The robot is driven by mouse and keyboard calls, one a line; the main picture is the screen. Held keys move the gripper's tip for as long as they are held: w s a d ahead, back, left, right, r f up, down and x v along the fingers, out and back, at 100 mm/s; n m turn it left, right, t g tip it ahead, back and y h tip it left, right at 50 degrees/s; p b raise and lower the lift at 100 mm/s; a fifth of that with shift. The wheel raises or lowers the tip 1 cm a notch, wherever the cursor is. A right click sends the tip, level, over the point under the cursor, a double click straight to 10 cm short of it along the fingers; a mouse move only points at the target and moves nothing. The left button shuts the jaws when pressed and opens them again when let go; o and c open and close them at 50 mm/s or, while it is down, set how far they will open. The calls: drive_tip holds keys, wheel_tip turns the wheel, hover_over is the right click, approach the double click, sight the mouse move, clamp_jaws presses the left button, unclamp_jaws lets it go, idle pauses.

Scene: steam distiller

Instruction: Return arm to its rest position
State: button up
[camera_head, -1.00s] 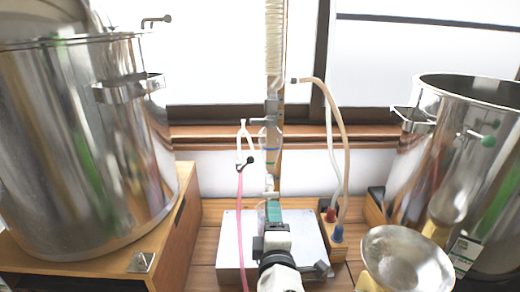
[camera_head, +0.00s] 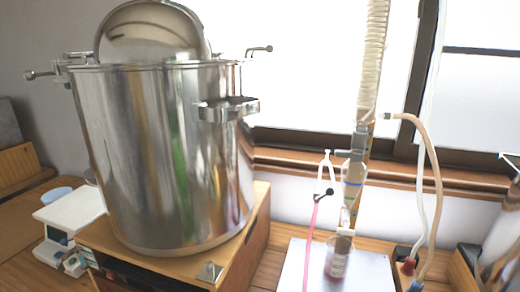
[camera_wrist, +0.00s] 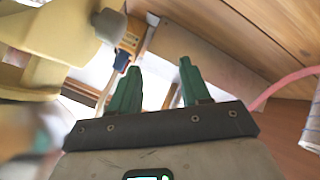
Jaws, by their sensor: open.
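My gripper (camera_wrist: 158,85) shows in the wrist view with two green fingers spread apart. Nothing is between them. In the head view my arm and gripper are out of frame. A small vessel with pinkish contents (camera_head: 339,258) stands on the metal plate (camera_head: 295,268), below the glass column (camera_head: 352,185). In the wrist view a pink tube (camera_wrist: 285,85) runs at the right, clear of the fingers, and a blurred pale yellow shape (camera_wrist: 50,65) is close at the left.
A large steel pot (camera_head: 160,155) with a tilted lid (camera_head: 150,30) stands on a wooden box (camera_head: 252,232) at the left. A white scale-like device (camera_head: 70,215) is at the far left. Beige and white hoses (camera_head: 437,180) hang right of the column.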

drive_tip(key=s+a+f+m+g+y, duration=0.1)
drive_tip(key=s, duration=0.3)
drive_tip(key=s+a+f+m+g+y, duration=0.1)
drive_tip(key=s+f+y, duration=0.1)
drive_tip(key=s, duration=0.2)
drive_tip(key=s+f+m+g+y, duration=0.1)
drive_tip(key=s+f+g, duration=0.1)
drive_tip(key=s, duration=0.2)
drive_tip(key=shift+s+a+f+m+y, duration=0.1)
drive_tip(key=shift+s+a+m+y, duration=0.1)
drive_tip(key=shift+a+m+y, duration=0.15)
drive_tip(key=s+d+f+g, duration=0.1)
drive_tip(key=s+f+g, duration=0.3)
drive_tip(key=s, duration=0.6)
wheel_tip(320, 180, down, 2)
drive_tip(key=shift+d, duration=0.15)
